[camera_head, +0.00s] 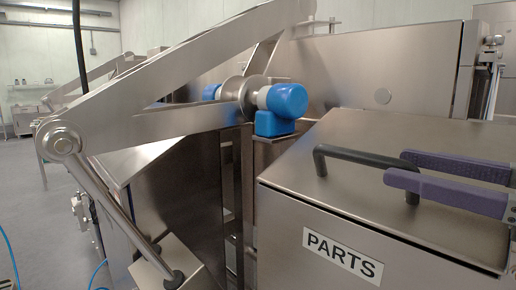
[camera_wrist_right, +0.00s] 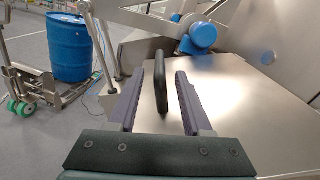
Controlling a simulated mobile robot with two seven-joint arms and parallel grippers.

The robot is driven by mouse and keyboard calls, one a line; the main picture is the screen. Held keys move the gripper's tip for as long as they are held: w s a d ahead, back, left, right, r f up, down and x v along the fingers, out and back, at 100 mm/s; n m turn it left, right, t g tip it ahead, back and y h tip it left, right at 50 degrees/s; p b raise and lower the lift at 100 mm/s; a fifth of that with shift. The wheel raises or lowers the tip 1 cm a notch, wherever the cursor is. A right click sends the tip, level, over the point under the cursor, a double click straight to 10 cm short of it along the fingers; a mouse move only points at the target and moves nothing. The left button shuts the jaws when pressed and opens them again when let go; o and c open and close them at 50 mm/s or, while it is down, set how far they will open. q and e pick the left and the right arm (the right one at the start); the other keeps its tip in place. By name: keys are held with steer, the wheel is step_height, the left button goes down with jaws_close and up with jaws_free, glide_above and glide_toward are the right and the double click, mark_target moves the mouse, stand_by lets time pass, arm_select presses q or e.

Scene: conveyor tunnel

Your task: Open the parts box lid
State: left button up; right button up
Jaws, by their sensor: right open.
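The parts box (camera_head: 285,220) is a steel box at the lower right of the head view, with a "PARTS" label on its front. Its sloping steel lid (camera_head: 350,120) lies shut on it. A black bar handle (camera_head: 340,154) stands on the lid. My right gripper (camera_head: 397,167) reaches in from the right with two purple fingers. It is open, with one finger on each side of the handle's near end. In the right wrist view the handle (camera_wrist_right: 160,90) stands between the fingers, with gaps on both sides. My left gripper is not in view.
A large steel linkage arm (camera_head: 170,75) and a blue motor (camera_head: 285,100) stand left of and behind the box. A steel cabinet (camera_head: 400,65) rises behind the lid.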

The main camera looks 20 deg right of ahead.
mark_target(369, 155)
steer(key=x, duration=0.2)
steer(key=p+x, duration=0.1)
steer(key=x, duration=0.1)
steer(key=p+x, duration=0.1)
steer(key=shift+w+a+r, duration=0.1)
steer(key=shift+w+r, duration=0.15)
steer(key=shift+w, duration=0.15)
steer(key=shift+w+a+f, duration=0.2)
steer(key=shift+w+a, duration=0.15)
steer(key=shift+w, duration=0.35)
jaws_close()
steer(key=shift+r+p, duration=0.1)
steer(key=shift+p, duration=0.2)
